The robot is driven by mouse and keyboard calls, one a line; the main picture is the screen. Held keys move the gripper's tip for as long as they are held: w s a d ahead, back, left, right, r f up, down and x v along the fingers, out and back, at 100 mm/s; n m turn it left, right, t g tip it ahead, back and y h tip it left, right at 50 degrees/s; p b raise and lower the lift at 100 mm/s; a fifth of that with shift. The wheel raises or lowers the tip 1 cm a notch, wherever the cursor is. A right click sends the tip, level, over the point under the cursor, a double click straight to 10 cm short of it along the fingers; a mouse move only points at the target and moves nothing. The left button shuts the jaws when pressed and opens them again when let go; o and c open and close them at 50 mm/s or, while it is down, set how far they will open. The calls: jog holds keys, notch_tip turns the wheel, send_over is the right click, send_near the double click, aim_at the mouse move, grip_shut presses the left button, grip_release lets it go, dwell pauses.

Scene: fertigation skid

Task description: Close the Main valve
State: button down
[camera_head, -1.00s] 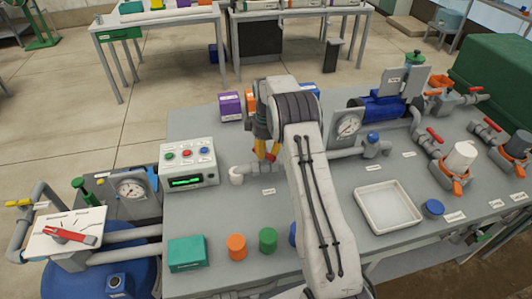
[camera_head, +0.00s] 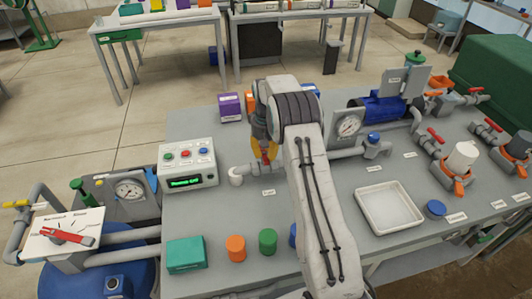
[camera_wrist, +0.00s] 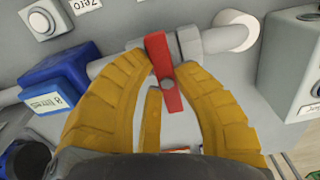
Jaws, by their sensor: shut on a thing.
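A red valve lever (camera_wrist: 171,98) sits on a grey pipe in the wrist view, lying roughly across the pipe. My gripper (camera_wrist: 166,64) has its yellow fingers on both sides of the lever and is shut on it. In the head view my gripper (camera_head: 264,158) is low over the bench, at the pipe just right of the white elbow (camera_head: 236,175). My fingers and arm hide most of the lever there. I cannot read a name for this valve.
A control box (camera_head: 188,164) with coloured buttons and a lit green display stands left of the gripper. A gauge (camera_head: 348,126) and a white tray (camera_head: 389,209) are to the right.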

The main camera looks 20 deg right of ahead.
jog(key=shift+s+f, duration=0.1)
dwell(0.3)
jog(key=c, duration=0.9)
grip_release()
jog(key=shift+c, duration=0.2)
notch_tip(320, 180, up, 12)
dwell(0.3)
